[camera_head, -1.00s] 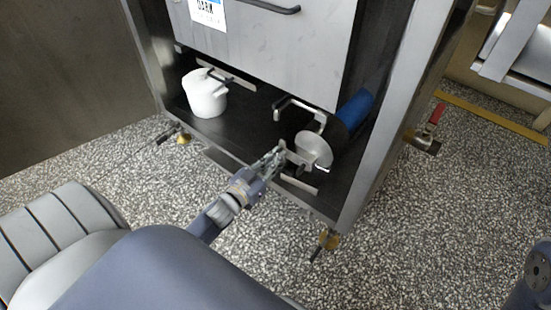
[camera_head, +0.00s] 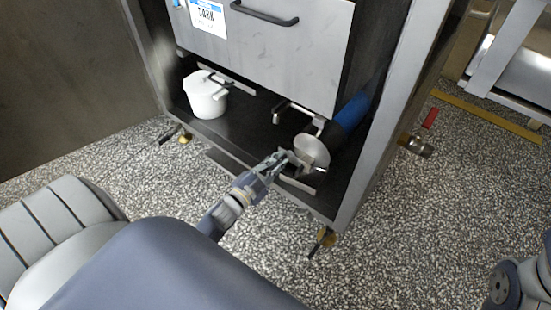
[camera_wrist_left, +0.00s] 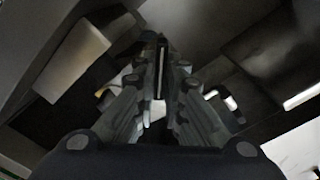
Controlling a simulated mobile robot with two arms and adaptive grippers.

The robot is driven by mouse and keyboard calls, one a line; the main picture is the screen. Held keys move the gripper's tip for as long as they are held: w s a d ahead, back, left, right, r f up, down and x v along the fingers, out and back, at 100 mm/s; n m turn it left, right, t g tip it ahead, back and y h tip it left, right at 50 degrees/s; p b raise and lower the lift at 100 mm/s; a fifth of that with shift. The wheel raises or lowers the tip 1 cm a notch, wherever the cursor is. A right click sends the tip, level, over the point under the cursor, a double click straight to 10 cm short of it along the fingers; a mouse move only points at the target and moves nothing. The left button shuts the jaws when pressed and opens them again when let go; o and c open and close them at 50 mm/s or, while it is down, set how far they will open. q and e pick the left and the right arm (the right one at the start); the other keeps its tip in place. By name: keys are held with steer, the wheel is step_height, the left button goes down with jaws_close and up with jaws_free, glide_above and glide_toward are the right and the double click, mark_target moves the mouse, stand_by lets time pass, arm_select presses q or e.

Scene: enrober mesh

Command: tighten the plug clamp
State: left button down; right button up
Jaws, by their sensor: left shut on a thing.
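The plug is a round grey metal disc (camera_head: 312,151) at the end of a pipe low inside the steel cabinet. The plug clamp (camera_head: 295,160) shows as small metal parts at the disc's lower left, partly hidden by my fingers. My left gripper (camera_head: 279,162) reaches in over the cabinet's lower edge and is shut on a part of the clamp. In the left wrist view the fingers (camera_wrist_left: 158,88) close around a thin upright metal piece (camera_wrist_left: 161,70); its full shape is hidden. My right gripper is out of view.
A blue cylinder (camera_head: 352,110) lies behind the disc. A bent metal handle (camera_head: 290,108) sits above it. A red-handled valve (camera_head: 429,118) sticks out at the right. The speckled floor in front is clear.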

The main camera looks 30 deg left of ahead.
arm_select(q)
steer(key=m, duration=0.6)
steer(key=shift+w+d, duration=0.15)
steer(key=shift+m, duration=1.7)
steer(key=c, duration=1.7)
jaws_free()
steer(key=shift+d, duration=0.1)
steer(key=shift+f, duration=0.15)
steer(key=shift+s, duration=0.25)
steer(key=s, duration=0.7)
steer(key=shift+s+a, duration=0.25)
steer(key=shift+a, duration=0.15)
